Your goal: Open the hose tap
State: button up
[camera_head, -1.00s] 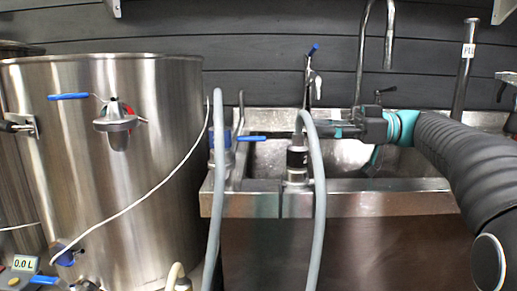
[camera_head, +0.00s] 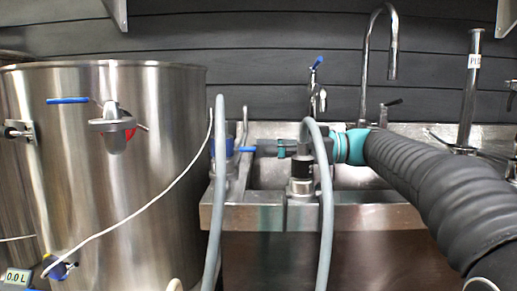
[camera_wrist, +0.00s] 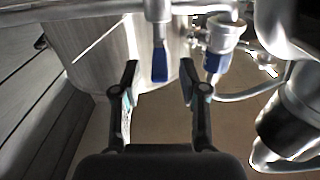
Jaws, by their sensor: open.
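A blue tap lever (camera_head: 248,149) shows at the sink's left end in the head view, just left of my gripper (camera_head: 268,147). In the wrist view this lever (camera_wrist: 160,66) hangs from a metal stem, between and just beyond my open fingertips (camera_wrist: 158,78). The fingers look empty and I see no contact with the lever. A blue-and-metal fitting (camera_wrist: 218,60) stands right of the right finger. A grey hose (camera_head: 323,190) arches in front of my gripper and partly hides it. Another blue-handled tap (camera_head: 317,85) stands on the wall behind the sink.
A large steel kettle (camera_head: 90,190) with a blue-handled valve stands left. The steel sink (camera_head: 262,217) has a tall curved faucet (camera_head: 366,60) behind it. A second upright grey hose (camera_head: 217,200) is close to the lever. A dark cylinder (camera_wrist: 285,125) fills the wrist view's right side.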

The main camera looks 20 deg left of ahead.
jog(key=shift+x, duration=1.1)
grip_shut()
